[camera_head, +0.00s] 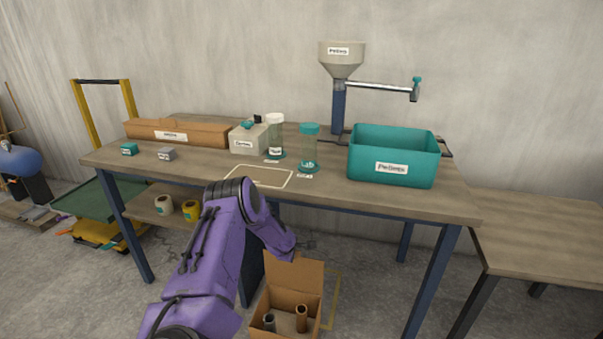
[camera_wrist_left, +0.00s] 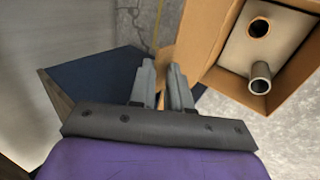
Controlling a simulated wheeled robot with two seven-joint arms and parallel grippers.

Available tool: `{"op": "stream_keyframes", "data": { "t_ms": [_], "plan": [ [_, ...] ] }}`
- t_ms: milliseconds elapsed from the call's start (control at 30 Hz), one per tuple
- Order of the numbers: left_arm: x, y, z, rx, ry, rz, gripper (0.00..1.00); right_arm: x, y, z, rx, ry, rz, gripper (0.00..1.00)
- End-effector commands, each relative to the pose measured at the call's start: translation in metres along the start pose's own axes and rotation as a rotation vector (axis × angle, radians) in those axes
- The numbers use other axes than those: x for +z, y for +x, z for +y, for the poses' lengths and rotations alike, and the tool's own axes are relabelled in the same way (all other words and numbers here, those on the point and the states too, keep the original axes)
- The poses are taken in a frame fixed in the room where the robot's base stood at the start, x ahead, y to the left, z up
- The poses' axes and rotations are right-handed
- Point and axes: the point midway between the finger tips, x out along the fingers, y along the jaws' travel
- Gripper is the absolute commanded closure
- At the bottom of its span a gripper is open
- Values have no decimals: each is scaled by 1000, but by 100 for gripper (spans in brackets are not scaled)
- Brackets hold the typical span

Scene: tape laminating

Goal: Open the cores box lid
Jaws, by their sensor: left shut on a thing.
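The cores box (camera_head: 276,306) is an open cardboard box on the floor below the workbench, with a few tube-like cores inside. Its lid (camera_head: 295,273) stands raised at the back edge. In the left wrist view the box (camera_wrist_left: 213,48) is at the upper right, with a grey core (camera_wrist_left: 260,78) inside. My left gripper (camera_wrist_left: 163,68) is shut on the lid, whose brown cardboard shows at the fingers. In the head view my purple arm reaches down to the box, and the fingertips are hard to make out. My right gripper is not in view.
The workbench (camera_head: 385,195) stands over the box, its blue legs close by. On it are a teal pellets bin (camera_head: 395,145), jars (camera_head: 309,150), a hopper stand (camera_head: 339,105) and a long cardboard box (camera_head: 180,130). A lower shelf (camera_head: 150,208) holds two rolls.

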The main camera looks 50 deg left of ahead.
Motion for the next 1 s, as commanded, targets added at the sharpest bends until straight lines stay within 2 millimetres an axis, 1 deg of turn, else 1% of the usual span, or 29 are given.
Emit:
{"op": "stream_keyframes", "data": {
  "t_ms": [33,133,433,467,500,767,867,967,1000],
  "plan": [
    [-6,1,0,2,1,8,100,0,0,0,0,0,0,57],
    [-10,1,0,1,0,11,100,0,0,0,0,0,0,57],
    [-9,1,0,0,2,11,100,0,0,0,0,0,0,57],
    [-8,1,0,0,3,11,76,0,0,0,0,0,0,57],
    [-8,1,0,0,3,11,70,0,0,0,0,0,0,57],
    [-5,1,1,-1,3,6,70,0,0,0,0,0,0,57],
    [-5,-11,3,0,1,6,70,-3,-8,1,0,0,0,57],
    [-4,-34,5,-1,-1,3,70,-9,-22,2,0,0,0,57],
    [-4,-45,6,0,-2,3,70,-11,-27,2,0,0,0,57]
  ]
}}
